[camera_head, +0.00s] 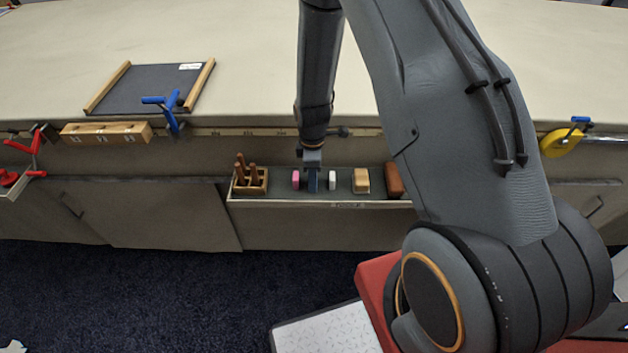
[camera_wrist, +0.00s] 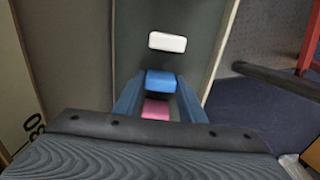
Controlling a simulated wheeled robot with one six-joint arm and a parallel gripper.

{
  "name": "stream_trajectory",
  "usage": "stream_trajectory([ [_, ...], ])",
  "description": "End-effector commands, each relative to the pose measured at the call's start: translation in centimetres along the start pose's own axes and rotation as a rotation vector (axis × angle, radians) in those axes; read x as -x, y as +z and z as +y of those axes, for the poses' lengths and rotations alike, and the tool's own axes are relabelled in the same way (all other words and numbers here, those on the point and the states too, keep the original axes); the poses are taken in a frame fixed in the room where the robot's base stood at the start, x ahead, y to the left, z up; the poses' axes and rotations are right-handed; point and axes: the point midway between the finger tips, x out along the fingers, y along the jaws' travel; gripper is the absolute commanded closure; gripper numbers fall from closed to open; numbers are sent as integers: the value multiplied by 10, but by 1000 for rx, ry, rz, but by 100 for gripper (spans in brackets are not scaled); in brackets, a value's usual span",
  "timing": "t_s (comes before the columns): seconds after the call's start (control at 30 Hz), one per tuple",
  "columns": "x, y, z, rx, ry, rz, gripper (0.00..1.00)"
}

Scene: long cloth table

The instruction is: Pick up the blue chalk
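The blue chalk (camera_wrist: 161,80) is a small blue block in the wrist view, lying in a row between a white chalk (camera_wrist: 167,42) and a pink chalk (camera_wrist: 155,110). My gripper (camera_wrist: 161,84) reaches down with one finger on each side of the blue chalk. The fingers stand apart, very near its ends; whether they touch it I cannot tell. In the head view my gripper (camera_head: 312,182) is down at the tray (camera_head: 290,202) between the pink chalk (camera_head: 296,179) and white chalk (camera_head: 332,180), and hides most or all of the blue chalk.
On the tray a wooden holder with pegs (camera_head: 250,181) stands at left, and a tan block (camera_head: 361,181) and a brown block (camera_head: 394,180) at right. The tray hangs at the table front (camera_head: 240,60). A framed slate (camera_head: 145,90) lies on the table.

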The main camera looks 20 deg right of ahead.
Motion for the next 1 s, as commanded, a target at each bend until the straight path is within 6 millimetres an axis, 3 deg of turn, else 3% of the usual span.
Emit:
stream_trajectory([
  [0.03,0,0,0,0,0,0,72],
  [0.13,0,0,0,0,0,0,88],
  [0.57,8,0,1,0,1,0,88],
  [1.0,71,0,2,0,3,1,88],
])
